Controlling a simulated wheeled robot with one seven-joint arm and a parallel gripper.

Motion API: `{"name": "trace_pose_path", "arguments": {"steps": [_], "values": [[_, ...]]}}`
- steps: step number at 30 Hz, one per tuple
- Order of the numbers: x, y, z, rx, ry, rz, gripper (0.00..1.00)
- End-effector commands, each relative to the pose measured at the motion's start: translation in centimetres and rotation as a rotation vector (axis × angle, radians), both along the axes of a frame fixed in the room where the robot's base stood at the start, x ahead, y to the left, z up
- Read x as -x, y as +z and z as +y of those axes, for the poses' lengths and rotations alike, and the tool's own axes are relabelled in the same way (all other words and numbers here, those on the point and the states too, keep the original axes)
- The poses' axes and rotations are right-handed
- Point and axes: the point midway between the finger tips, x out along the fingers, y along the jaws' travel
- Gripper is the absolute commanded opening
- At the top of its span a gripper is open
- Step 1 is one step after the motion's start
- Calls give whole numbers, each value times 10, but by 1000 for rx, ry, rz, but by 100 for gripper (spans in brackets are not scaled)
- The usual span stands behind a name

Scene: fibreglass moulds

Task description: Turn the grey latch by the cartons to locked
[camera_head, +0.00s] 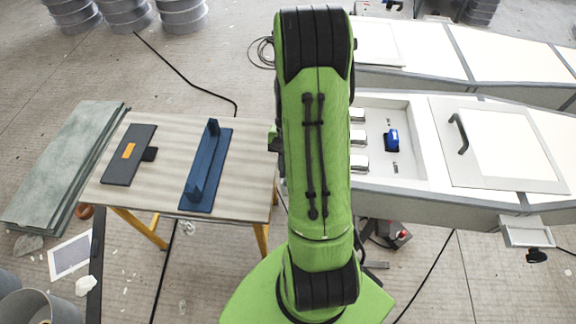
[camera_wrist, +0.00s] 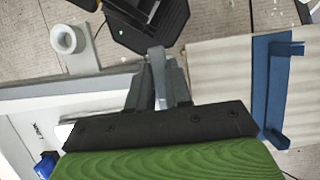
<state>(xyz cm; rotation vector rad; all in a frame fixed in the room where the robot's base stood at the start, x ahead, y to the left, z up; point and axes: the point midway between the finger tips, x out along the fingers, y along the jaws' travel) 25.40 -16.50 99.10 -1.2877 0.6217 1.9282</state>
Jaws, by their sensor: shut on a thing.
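In the wrist view, my gripper (camera_wrist: 160,88) has its two grey fingers closed around an upright, light grey bar, which looks like the grey latch (camera_wrist: 157,66). The bar stands at the edge of the white mould, and its lower part is hidden between the fingers. Its turn position cannot be read clearly. In the head view, my green arm covers the latch and nearly all of the gripper. Several pale, shiny boxes, perhaps the cartons (camera_head: 357,139), sit in the white recess just right of my arm.
A blue part (camera_head: 391,139) lies in the white mould (camera_head: 415,120), left of a lid with a dark handle (camera_head: 459,133). Left of my arm, a table (camera_head: 165,170) bears a blue bracket (camera_head: 203,170) and a dark panel (camera_head: 122,165). Cables cross the floor.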

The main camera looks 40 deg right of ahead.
Motion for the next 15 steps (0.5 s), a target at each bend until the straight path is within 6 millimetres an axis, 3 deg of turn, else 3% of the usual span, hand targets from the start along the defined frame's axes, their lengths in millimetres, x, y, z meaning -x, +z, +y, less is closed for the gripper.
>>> {"name": "trace_pose_path", "arguments": {"steps": [3, 4, 8, 15], "values": [[-1, 0, -1, 5, -3, -4, 0], [-1, 0, -1, 5, -3, -4, 24], [-1, 0, -1, 4, -2, -2, 43], [0, 0, 0, 2, -1, -1, 45]]}}
